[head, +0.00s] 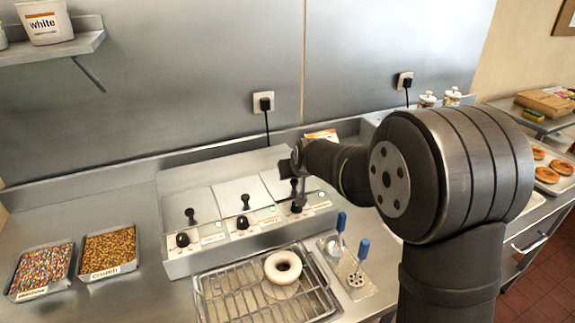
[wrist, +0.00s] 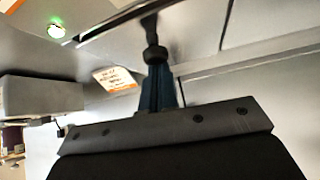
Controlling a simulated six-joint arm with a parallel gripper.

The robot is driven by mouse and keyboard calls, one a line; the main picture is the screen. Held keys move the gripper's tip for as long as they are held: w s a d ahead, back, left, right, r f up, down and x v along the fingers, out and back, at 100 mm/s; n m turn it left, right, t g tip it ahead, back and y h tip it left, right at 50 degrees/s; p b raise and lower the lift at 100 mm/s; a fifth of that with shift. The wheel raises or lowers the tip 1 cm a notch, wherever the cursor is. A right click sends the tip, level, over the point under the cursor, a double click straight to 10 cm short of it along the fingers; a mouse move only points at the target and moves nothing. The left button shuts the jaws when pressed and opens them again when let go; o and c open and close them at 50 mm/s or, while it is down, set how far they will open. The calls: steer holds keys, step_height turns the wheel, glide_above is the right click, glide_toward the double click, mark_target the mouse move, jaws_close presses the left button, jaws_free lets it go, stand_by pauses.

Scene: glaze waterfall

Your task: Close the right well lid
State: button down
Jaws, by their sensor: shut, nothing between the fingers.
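The right well lid (head: 273,184) is a pale panel at the right end of the three-well station in the head view. My arm and gripper hide much of it, so I cannot tell how far it is open. My gripper (head: 299,190) is shut and empty at this lid's right side, above the front control strip. In the wrist view the closed fingers (wrist: 157,72) point at a black knob-ended handle (wrist: 154,53). The tips are very near or touching the knob; I cannot tell which.
The middle lid (head: 238,190) and left lid (head: 188,203) have black handles. In front are a wire rack (head: 225,298) with a white-glazed donut (head: 283,266) and a holder with blue-handled tools (head: 361,250). Topping trays (head: 108,252) stand at left. The wall (head: 200,80) rises behind.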

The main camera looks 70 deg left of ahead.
steer(key=shift+d, duration=0.5)
steer(key=shift+d+f, duration=0.1)
steer(key=shift+d, duration=0.1)
steer(key=a, duration=0.3)
steer(key=a+r, duration=0.1)
steer(key=shift+w+a, duration=0.2)
steer(key=shift+w, duration=0.15)
steer(key=v, duration=1)
steer(key=shift+d, duration=0.2)
